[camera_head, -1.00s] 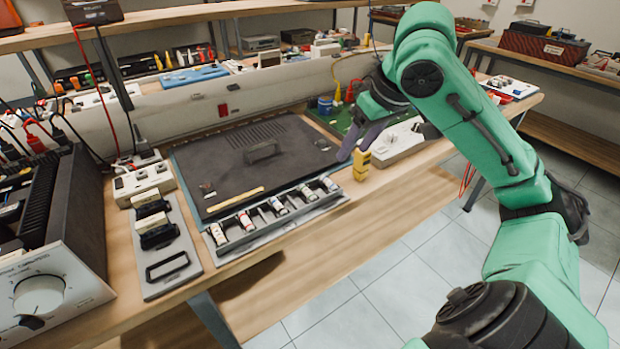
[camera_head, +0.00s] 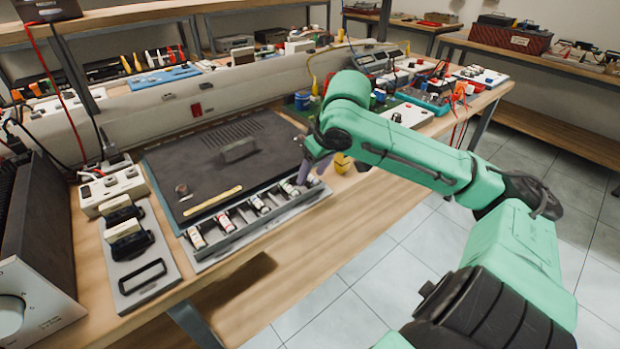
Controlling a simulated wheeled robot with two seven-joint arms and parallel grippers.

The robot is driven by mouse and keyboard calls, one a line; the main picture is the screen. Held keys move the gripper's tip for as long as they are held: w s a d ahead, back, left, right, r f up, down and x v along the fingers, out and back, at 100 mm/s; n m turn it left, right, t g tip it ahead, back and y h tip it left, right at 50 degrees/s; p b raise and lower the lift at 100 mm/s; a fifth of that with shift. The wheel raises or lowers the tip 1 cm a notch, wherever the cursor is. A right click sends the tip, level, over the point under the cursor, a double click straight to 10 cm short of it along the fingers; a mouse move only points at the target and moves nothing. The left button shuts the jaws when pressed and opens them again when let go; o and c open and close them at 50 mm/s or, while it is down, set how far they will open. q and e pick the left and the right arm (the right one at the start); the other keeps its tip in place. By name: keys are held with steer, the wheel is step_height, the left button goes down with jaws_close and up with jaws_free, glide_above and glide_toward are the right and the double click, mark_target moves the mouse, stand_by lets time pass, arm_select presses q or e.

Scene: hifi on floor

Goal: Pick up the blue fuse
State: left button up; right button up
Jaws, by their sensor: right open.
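A grey rack (camera_head: 212,251) lies along the front edge of the bench, with several small white fuses in its slots. The left fuse (camera_head: 196,237) has an orange-red band, and another fuse (camera_head: 226,221) to its right has a red one. The bands of the fuses at the right end (camera_head: 289,187) are too small to tell which is blue. My right gripper (camera_head: 313,172) is open, pointing down over the rack's right end, close to the last fuses. Its fingers partly hide that end, and whether they touch a fuse cannot be told. My left gripper is not in view.
A dark flat panel (camera_head: 215,165) lies behind the rack. A yellow object (camera_head: 343,163) stands just right of my right gripper. A grey holder with black sockets (camera_head: 143,277) and a white power strip (camera_head: 112,191) lie left. Bare wood (camera_head: 285,246) runs along the front.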

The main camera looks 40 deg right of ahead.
mark_target(313, 178)
jaws_close()
steer(key=shift+r, duration=0.2)
steer(key=shift+r, duration=0.3)
step_height(313, 178, up, 19)
steer(key=p, duration=1.4)
steer(key=shift+r+p, duration=0.15)
steer(key=shift+p, duration=0.2)
